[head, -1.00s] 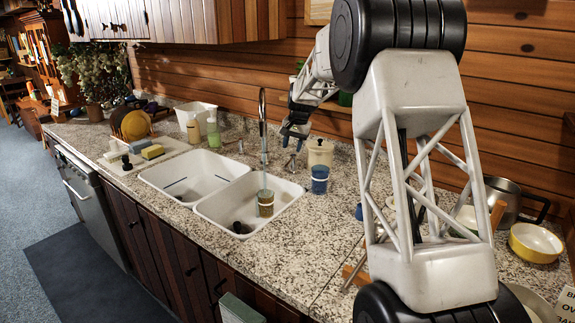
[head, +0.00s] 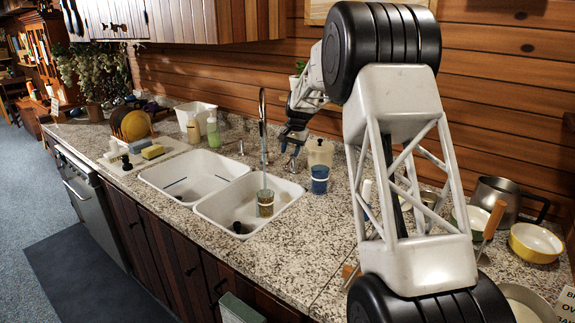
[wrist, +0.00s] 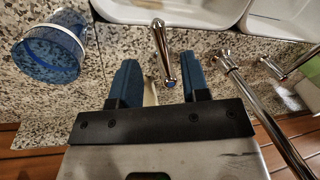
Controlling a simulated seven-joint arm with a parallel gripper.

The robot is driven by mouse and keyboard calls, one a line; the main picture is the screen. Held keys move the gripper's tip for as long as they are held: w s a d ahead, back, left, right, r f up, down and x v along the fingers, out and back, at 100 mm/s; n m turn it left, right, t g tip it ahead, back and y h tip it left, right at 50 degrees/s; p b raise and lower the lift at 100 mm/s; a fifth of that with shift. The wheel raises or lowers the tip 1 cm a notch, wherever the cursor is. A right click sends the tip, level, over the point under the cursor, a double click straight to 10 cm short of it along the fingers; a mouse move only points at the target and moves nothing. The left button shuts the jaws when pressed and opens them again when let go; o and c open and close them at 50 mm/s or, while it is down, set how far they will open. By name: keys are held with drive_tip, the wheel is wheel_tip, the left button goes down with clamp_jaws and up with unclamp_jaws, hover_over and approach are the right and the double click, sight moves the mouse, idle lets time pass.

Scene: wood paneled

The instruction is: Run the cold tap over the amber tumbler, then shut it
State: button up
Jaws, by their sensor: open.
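The amber tumbler (head: 265,204) stands upright in the right sink basin (head: 288,190), under the tall chrome faucet (head: 262,110). A thin pale line, which looks like running water, comes down into it. The cold tap lever (wrist: 163,52), chrome with a blue dot on its end, lies between my fingers in the wrist view. My gripper (wrist: 160,82) is open, with a blue finger on each side of the lever's end and visible gaps. In the head view my gripper (head: 291,140) is just right of the faucet, above the rear counter. The tumbler cannot be made out in the wrist view.
A blue cup (head: 320,180) with a white band stands close by on the counter; it also shows in the wrist view (wrist: 50,50). A beige canister (head: 320,152) is behind it. The faucet spout (wrist: 262,112) runs close to the right finger. Another lever (wrist: 288,62) is beyond it.

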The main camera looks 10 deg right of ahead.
sight(287, 164)
drive_tip(key=shift+w+a+f, duration=0.1)
drive_tip(key=shift+a+f, duration=0.1)
drive_tip(key=shift+f, duration=0.85)
drive_tip(key=shift+w+a+f, duration=0.1)
drive_tip(key=shift+a+f, duration=0.05)
drive_tip(key=shift+f, duration=0.85)
drive_tip(key=shift+w+a+f, duration=0.1)
drive_tip(key=shift+a+f, duration=0.1)
drive_tip(key=shift+f, duration=0.85)
clamp_jaws()
